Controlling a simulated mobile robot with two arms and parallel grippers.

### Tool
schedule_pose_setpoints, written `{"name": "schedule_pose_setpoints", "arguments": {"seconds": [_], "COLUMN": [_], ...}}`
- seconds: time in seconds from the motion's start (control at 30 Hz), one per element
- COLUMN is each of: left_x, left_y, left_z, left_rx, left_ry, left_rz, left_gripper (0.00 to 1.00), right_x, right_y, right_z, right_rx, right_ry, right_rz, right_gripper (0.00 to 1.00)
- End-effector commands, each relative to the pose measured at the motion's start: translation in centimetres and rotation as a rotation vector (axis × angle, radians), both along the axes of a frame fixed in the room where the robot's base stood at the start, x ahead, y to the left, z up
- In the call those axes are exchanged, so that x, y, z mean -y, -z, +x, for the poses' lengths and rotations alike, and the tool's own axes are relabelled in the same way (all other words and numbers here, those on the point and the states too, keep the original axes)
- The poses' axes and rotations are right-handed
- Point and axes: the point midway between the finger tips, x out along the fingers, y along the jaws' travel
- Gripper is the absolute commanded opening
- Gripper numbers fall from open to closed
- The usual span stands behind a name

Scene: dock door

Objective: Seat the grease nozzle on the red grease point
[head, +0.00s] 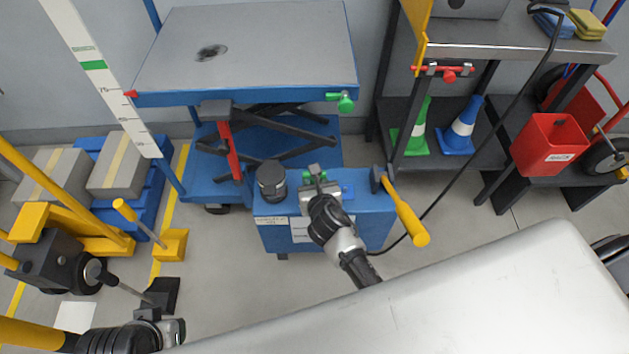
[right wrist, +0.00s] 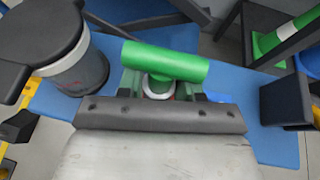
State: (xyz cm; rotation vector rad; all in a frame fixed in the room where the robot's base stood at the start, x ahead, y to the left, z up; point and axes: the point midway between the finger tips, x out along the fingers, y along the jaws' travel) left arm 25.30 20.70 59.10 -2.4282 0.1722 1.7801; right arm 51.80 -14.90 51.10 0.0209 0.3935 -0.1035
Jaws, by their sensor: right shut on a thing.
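My right gripper (head: 316,182) is over the blue cabinet, shut on a green T-shaped fitting (right wrist: 165,62). In the right wrist view, its green bar lies across the front of the jaws (right wrist: 160,92), with a pale ring under it. I cannot tell whether this fitting is the grease nozzle or whether it is free of the cabinet. A small red tip (head: 130,93) shows at the left front corner of the lift table; a red T-shaped fitting (head: 449,76) is on the bench front. I cannot tell which is the grease point. My left gripper (head: 168,326) is low at left, jaws unclear.
The blue cabinet (head: 280,235) bears a dark canister (head: 271,181) left of my right gripper and a yellow-handled lever (head: 405,215) at right. A black hose (head: 470,150) hangs from the right.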

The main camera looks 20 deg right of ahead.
Motion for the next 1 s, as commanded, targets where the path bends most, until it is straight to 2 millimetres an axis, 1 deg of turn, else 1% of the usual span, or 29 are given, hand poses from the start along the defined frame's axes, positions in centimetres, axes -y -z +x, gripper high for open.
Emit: {"name": "schedule_pose_setpoints", "arguments": {"seconds": [0.43, 0.47, 0.5, 0.53, 0.87, 0.9, 0.97, 1.0], "left_x": [0.0, 0.0, 0.0, 0.0, 0.0, 0.0, 0.0, 0.0], "left_y": [0.2, 0.2, 0.1, 0.1, 0.2, -0.3, -0.5, 0.0], "left_z": [0.1, 0.0, 0.0, 0.0, 0.0, 0.0, 0.1, 0.3], "left_rx": [0.012, 0.011, 0.011, 0.011, 0.006, 0.009, 0.013, 0.009], "left_ry": [0.000, 0.000, 0.000, 0.000, 0.000, 0.000, 0.000, 0.000], "left_rz": [-0.002, -0.002, -0.002, -0.002, -0.001, -0.001, -0.002, -0.001], "left_gripper": [0.43, 0.43, 0.43, 0.43, 0.43, 0.43, 0.43, 0.43], "right_x": [0.0, 0.0, 0.0, 0.0, 0.0, 0.0, -0.1, -0.1], "right_y": [1.0, 0.9, 0.9, 0.9, 0.9, 0.7, 0.5, 0.3], "right_z": [0.0, 0.0, 0.0, 0.0, 0.0, -0.3, -0.8, -1.1], "right_rx": [0.001, 0.001, 0.001, 0.001, -0.001, -0.001, -0.002, -0.002], "right_ry": [-0.001, -0.001, -0.001, -0.001, 0.000, 0.000, 0.000, 0.000], "right_rz": [-0.001, -0.001, 0.000, 0.000, 0.000, -0.001, -0.001, -0.001], "right_gripper": [0.09, 0.37, 0.43, 0.46, 0.46, 0.46, 0.46, 0.46]}}
